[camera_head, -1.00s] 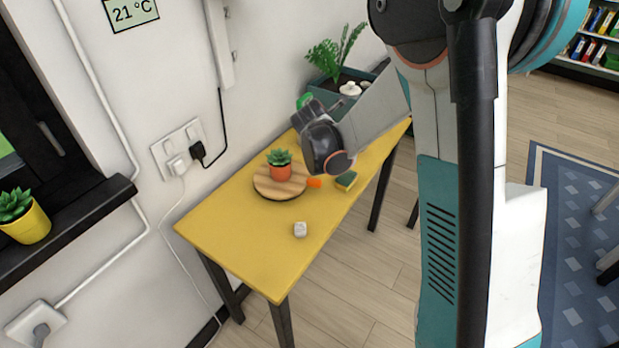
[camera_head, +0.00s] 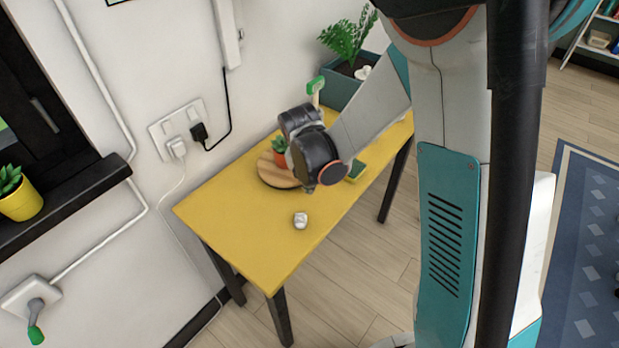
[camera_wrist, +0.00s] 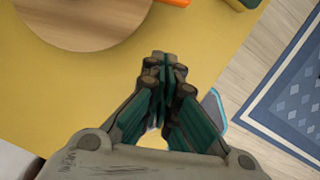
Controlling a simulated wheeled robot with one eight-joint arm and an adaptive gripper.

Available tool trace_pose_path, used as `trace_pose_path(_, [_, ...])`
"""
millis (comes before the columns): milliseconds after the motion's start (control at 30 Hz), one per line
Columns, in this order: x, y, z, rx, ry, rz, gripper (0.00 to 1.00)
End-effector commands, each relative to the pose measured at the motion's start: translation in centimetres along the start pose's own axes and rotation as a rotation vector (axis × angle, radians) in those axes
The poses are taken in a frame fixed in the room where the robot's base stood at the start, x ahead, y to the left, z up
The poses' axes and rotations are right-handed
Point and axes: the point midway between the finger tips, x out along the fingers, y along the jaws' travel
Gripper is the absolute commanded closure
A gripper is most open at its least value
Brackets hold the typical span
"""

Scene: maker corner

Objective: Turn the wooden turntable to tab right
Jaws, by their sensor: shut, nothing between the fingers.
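The round wooden turntable (camera_head: 268,174) lies on the yellow table, with a small succulent in an orange pot (camera_head: 281,151) on it. My wrist covers its right part in the head view. In the wrist view the turntable (camera_wrist: 85,22) is at the top left, cut by the frame edge. Its orange tab (camera_wrist: 174,2) shows at the top edge; in the head view it is hidden. My gripper (camera_wrist: 165,62) is shut and empty over bare table, beside the turntable; in the wrist view a gap shows between fingertips and tab. Its height above the table is unclear.
A green and yellow sponge (camera_head: 356,172) lies right of my wrist. A small white block (camera_head: 300,220) lies nearer the front. A teal planter (camera_head: 345,88) with a fern and a green-topped object (camera_head: 316,86) stand at the back. The table's front left (camera_head: 235,225) is clear.

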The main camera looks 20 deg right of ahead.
Motion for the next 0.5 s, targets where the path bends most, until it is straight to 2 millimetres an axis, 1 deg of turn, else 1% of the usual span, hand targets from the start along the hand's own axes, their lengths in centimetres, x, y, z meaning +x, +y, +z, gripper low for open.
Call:
trace_pose_path(33, [1.4, 0.0, 0.0, 0.001, 0.0, 0.0, 1.0])
trace_pose_path(167, [3.9, 0.0, 0.0, 0.0, -0.001, 0.0, 1.0])
trace_pose_path(200, [4.3, 0.0, 0.3, 0.002, -0.001, 0.0, 1.0])
trace_pose_path(300, [4.4, -0.1, 1.9, 0.003, -0.001, 0.0, 1.0])
trace_pose_path(500, [4.6, 0.0, 3.6, 0.002, -0.002, 0.0, 1.0])
